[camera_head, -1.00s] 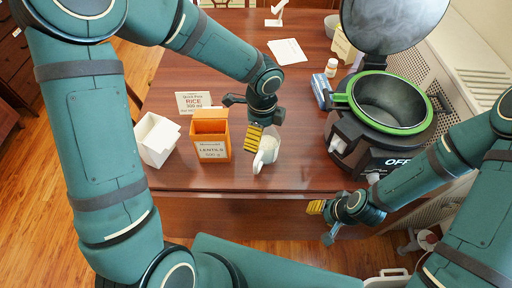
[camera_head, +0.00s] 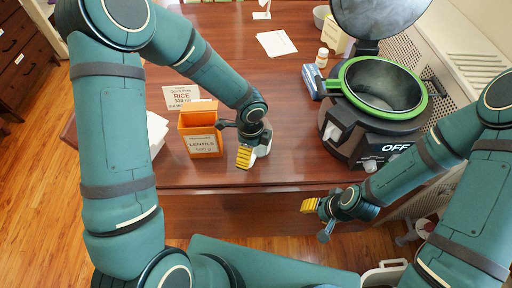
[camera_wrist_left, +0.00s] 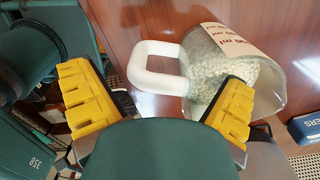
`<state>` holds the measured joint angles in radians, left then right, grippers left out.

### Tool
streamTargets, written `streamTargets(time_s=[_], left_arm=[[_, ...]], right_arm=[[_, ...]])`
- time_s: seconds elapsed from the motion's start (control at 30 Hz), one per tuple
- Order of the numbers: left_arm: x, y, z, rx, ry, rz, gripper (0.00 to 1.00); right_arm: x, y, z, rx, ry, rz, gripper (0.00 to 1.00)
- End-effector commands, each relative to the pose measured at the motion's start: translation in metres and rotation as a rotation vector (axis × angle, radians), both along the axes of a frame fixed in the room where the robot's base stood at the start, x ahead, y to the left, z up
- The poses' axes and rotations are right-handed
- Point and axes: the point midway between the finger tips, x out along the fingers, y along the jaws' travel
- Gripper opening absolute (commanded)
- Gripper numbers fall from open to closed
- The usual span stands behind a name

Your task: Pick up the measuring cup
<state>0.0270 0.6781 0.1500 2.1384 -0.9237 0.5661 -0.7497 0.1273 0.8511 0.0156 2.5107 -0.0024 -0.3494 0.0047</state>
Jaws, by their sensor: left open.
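The measuring cup (camera_head: 263,144) stands near the front edge of the table, partly hidden behind my left gripper (camera_head: 244,155) in the head view. In the left wrist view the measuring cup (camera_wrist_left: 232,62) is clear with red markings, holds pale grains and has a white handle (camera_wrist_left: 146,68). My left gripper (camera_wrist_left: 157,98) is open, and the handle shows between its two yellow fingers, the right finger overlapping the cup's image. I cannot tell whether it touches. My right gripper (camera_head: 318,215) is open and empty in front of the table's edge, right of the cup.
An orange lentils box (camera_head: 201,143) stands close left of my left gripper, with a rice sign (camera_head: 182,94) behind and a white box (camera_head: 157,132) beside it. A green-rimmed cooker (camera_head: 378,128) with raised lid stands right. The table behind the cup is clear.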

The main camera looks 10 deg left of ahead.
Motion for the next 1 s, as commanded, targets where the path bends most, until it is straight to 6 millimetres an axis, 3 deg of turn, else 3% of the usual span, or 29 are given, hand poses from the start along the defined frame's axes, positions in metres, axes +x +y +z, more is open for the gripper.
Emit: streamTargets(time_s=[0.1,0.27,0.3,0.5,0.53,0.87,1.0], left_arm=[[0.000,0.000,-0.011,0.001,0.000,-0.001,1.00],[0.000,0.000,-0.010,0.001,-0.001,-0.001,1.00],[0.000,0.000,-0.009,0.000,-0.001,-0.001,0.96],[0.000,0.000,-0.009,0.000,-0.001,0.000,0.26],[0.000,0.000,-0.009,0.000,-0.001,0.000,0.18],[0.001,0.000,-0.008,0.000,-0.003,0.000,0.18],[0.001,0.000,0.005,-0.002,-0.006,0.002,0.18]], right_arm=[[0.001,0.000,-0.004,0.000,-0.002,-0.001,0.47],[0.001,0.000,-0.003,0.000,-0.002,-0.001,0.47],[0.001,0.000,-0.003,0.000,-0.002,-0.001,0.47],[0.001,0.000,-0.003,0.000,-0.002,-0.001,0.47],[0.001,0.000,-0.003,0.000,-0.002,-0.001,0.47],[0.001,0.000,-0.003,0.000,-0.002,-0.001,0.47],[0.000,0.000,0.002,0.000,-0.001,0.000,0.47]])
